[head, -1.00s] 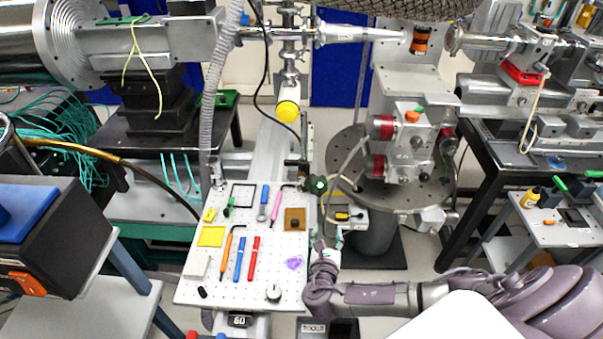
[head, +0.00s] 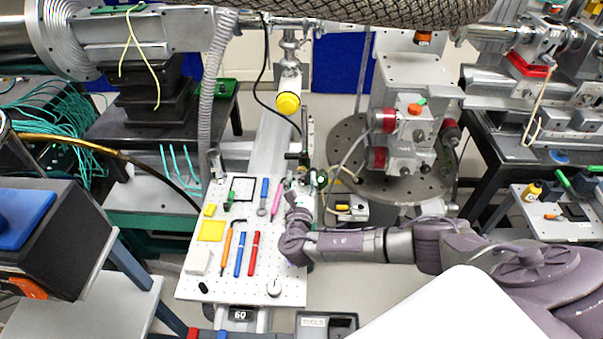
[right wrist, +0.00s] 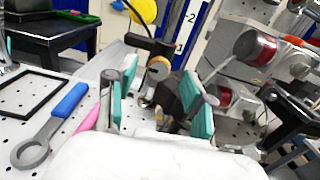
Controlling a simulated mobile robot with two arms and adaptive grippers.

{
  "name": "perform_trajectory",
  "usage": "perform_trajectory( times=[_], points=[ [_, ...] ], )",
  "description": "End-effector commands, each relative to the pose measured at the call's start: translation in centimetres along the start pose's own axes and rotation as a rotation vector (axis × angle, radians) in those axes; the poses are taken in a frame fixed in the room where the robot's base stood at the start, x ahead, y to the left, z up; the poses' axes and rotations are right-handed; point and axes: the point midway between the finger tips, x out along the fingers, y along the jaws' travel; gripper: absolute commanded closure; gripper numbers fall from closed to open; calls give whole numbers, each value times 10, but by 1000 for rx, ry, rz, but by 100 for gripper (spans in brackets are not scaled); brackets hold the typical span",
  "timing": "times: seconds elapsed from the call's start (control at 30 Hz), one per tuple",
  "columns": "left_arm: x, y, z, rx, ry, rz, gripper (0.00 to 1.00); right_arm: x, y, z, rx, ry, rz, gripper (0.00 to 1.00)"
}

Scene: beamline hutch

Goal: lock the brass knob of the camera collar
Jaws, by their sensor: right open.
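My right gripper (head: 295,190) is above the right edge of the white perforated board, its arm coming in from the right. In the right wrist view its two teal-padded fingers (right wrist: 157,105) are spread apart. A small brass-coloured round knob (right wrist: 159,68) shows beyond and between the fingers, just below a black bracket (right wrist: 150,44) that looks like the collar. The fingers appear apart from the knob. A dark block (right wrist: 168,98) shows between the fingers, close to the right one. In the head view the post (head: 304,150) stands behind the gripper; the knob is too small to tell there. My left gripper is out of view.
The white board (head: 205,275) holds pens, a blue-handled wrench (right wrist: 62,108) and a black frame (right wrist: 32,92). A round perforated stage (head: 350,150) with red-ringed parts stands further right. A yellow cap (head: 288,103) is behind.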

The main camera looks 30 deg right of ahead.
Motion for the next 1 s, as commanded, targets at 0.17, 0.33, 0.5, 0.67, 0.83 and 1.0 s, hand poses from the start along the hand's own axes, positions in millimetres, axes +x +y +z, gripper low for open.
perform_trajectory(
  times=[0.17, 0.33, 0.5, 0.67, 0.83, 1.0],
  points=[
    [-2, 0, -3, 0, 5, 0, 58, 16, 0, 0, 0, 0, 1, 47],
    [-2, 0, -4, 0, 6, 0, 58, 19, 0, 0, 1, 1, 1, 47],
    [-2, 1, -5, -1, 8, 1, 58, 18, 0, 0, 1, 1, 1, 49],
    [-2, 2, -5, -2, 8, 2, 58, 18, 0, 0, 1, 1, 1, 76],
    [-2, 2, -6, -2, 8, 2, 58, 18, 0, 0, 1, 1, 1, 100],
    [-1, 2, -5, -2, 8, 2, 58, 18, 0, -1, 6, 1, 0, 100]
  ],
)
